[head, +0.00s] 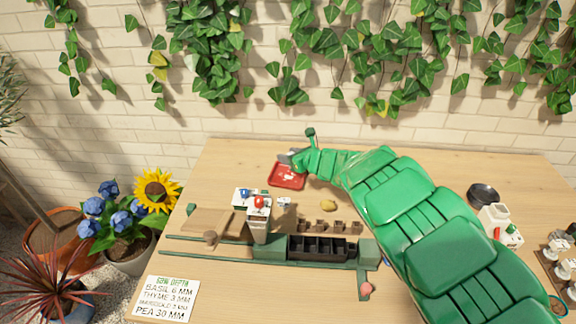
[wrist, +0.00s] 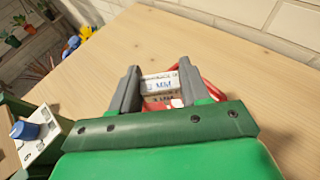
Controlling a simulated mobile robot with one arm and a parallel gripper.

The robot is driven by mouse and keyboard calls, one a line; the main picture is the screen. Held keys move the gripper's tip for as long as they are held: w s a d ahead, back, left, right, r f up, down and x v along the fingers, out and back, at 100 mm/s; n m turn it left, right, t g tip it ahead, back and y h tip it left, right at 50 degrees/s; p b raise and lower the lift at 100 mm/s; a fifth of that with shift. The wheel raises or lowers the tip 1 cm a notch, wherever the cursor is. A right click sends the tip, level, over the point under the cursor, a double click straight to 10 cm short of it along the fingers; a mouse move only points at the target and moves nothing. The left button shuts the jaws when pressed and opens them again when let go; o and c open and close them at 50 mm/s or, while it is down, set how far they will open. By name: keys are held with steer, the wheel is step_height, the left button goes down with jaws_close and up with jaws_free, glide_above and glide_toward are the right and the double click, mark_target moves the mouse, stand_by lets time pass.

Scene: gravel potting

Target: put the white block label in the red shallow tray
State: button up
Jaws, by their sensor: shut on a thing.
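The white block label (wrist: 160,82), with dark lettering ending in "MM", sits between the two grey fingers of my gripper (wrist: 159,80) in the wrist view. My gripper is shut on it. In the head view my gripper (head: 290,157) is at the back edge of the red shallow tray (head: 275,183). The tray's red rim (wrist: 214,84) shows behind and right of the fingers in the wrist view. Something white shows inside the tray, partly hidden. I cannot tell whether the held label touches the tray.
A dark seed-cell tray (head: 318,249) on green rails stands in front, with a white hopper-like part (head: 259,222) left of it. A yellowish lump (head: 328,206) lies right of the red tray. A written depth card (head: 163,298) lies front left. A black bowl (head: 483,194) stands right.

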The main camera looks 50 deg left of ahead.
steer(key=shift+w+a+f, duration=0.25)
steer(key=shift+a+f, duration=0.2)
steer(key=shift+f, duration=0.2)
steer(key=shift+w+a+f, duration=0.3)
steer(key=shift+a+f, duration=0.2)
steer(key=shift+f, duration=0.1)
steer(key=shift+w+a+f, duration=0.25)
steer(key=shift+a+f, duration=0.2)
steer(key=shift+f, duration=1.75)
steer(key=o, duration=1)
steer(key=shift+f, duration=0.1)
steer(key=shift+v, duration=6.05)
